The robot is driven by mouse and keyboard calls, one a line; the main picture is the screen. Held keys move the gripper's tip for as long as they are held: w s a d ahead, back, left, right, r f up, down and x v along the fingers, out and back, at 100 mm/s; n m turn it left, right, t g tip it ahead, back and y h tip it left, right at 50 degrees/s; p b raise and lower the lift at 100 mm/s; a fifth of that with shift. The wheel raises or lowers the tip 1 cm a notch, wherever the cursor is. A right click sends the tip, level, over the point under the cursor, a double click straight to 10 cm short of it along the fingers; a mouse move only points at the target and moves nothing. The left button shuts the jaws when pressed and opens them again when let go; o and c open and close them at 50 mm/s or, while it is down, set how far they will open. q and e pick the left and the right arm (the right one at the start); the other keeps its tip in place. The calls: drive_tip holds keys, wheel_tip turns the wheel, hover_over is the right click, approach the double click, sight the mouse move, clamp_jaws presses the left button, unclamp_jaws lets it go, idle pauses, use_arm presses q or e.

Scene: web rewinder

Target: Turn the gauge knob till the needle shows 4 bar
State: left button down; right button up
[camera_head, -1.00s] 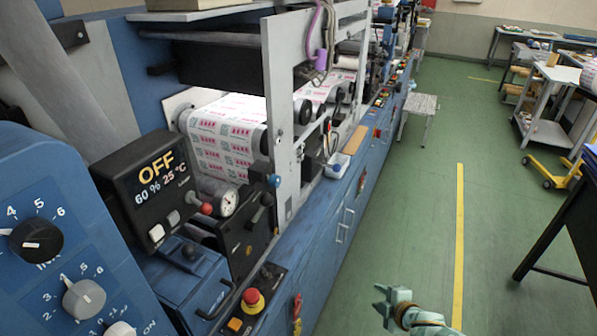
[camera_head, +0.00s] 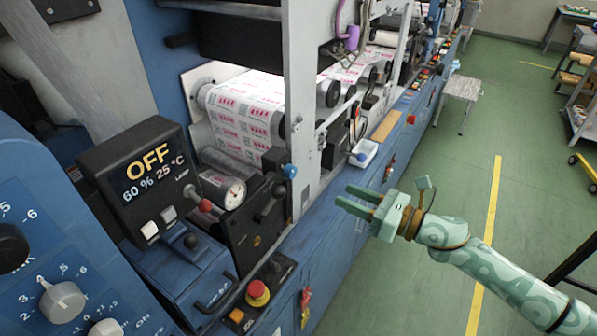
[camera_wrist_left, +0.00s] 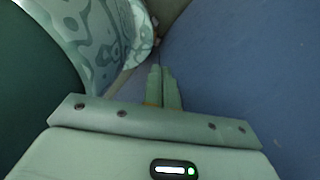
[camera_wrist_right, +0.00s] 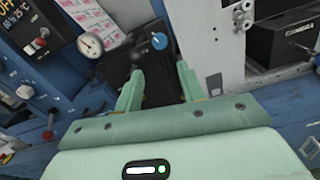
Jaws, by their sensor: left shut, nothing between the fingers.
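The round white gauge (camera_head: 232,194) sits on the machine's front in the head view, and also shows in the right wrist view (camera_wrist_right: 90,44). Its needle is too small to read. A blue knob (camera_head: 290,171) is to its right, with a black knob (camera_head: 278,190) between; a red ball (camera_head: 205,205) is at its left. I cannot tell which one is the gauge knob. My right gripper (camera_head: 345,196) is open and empty, right of the gauge and apart from the machine; its fingers (camera_wrist_right: 158,88) point at the panel. My left gripper (camera_wrist_left: 163,86) is shut and empty.
A display box (camera_head: 146,175) reading OFF stands left of the gauge. A red emergency button (camera_head: 258,291) is below it. A white upright (camera_head: 300,110) rises right of the blue knob. A dial panel (camera_head: 50,270) fills the lower left.

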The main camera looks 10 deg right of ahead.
sight(294, 173)
drive_tip(key=p+x, duration=0.1)
drive_tip(key=x, duration=1.3)
drive_tip(key=shift+c, duration=0.3)
drive_tip(key=c, duration=0.6)
